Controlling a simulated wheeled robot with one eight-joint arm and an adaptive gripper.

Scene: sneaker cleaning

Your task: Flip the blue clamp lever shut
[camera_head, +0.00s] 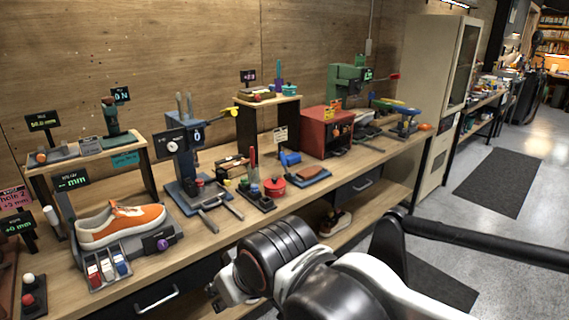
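An orange sneaker (125,222) sits on a dark stand on the wooden workbench at the left. In front of it is a small grey block with red, white and blue parts side by side. The blue part (121,265), at the right of that row, looks like the blue clamp lever; its exact position is too small to tell. The end of my arm, with my gripper (222,292), is at the bottom centre, in front of the bench and right of the block, apart from it. Its fingers are not clear, and I see nothing held.
A purple knob (161,244) is right of the block. Red and white round buttons (29,292) stand at the bench's left end. A blue-grey press (186,165), a red pot (274,186) and a red cabinet (312,132) stand farther right. A drawer handle (157,298) sticks out below.

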